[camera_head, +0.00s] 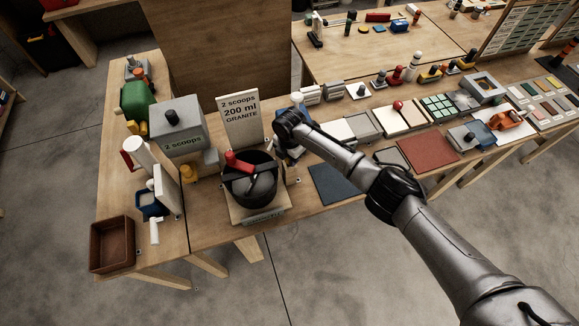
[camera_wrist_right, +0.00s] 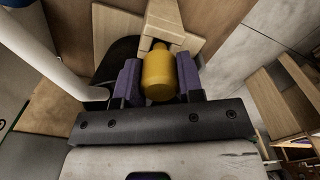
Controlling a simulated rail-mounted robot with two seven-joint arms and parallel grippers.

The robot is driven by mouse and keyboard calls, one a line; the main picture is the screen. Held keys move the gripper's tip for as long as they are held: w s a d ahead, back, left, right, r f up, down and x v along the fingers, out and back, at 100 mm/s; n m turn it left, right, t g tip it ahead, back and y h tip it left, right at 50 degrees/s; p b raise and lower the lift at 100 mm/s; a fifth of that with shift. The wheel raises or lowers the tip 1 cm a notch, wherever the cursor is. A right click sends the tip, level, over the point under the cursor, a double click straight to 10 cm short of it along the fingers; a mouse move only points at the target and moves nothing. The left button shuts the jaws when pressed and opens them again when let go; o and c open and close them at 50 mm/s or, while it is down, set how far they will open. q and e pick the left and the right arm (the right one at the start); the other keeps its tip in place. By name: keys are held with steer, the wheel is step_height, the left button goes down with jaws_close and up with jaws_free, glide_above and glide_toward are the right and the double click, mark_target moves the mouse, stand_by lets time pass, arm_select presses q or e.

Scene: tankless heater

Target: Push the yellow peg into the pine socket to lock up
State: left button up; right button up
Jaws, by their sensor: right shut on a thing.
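My right gripper (camera_wrist_right: 158,82) is shut on the yellow peg (camera_wrist_right: 158,74), with a purple finger on each side of it. The peg's narrow end meets the pine socket (camera_wrist_right: 153,33) in the right wrist view. I cannot tell how deep the peg sits. My left gripper is not in view.
A black pot (camera_head: 237,190) with a red-handled piece stands in front of a "200 ml GRANITE" sign (camera_head: 240,118). A grey dispenser (camera_head: 180,132) is left of it. A brown bin (camera_head: 111,244) sits at the front left. A dark blue mat (camera_head: 331,184) lies clear on the right.

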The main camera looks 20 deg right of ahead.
steer(key=shift+f, duration=0.25)
steer(key=shift+f+b, duration=0.4)
stand_by(0.4)
steer(key=shift+f, duration=0.35)
stand_by(0.4)
steer(key=o, duration=1.1)
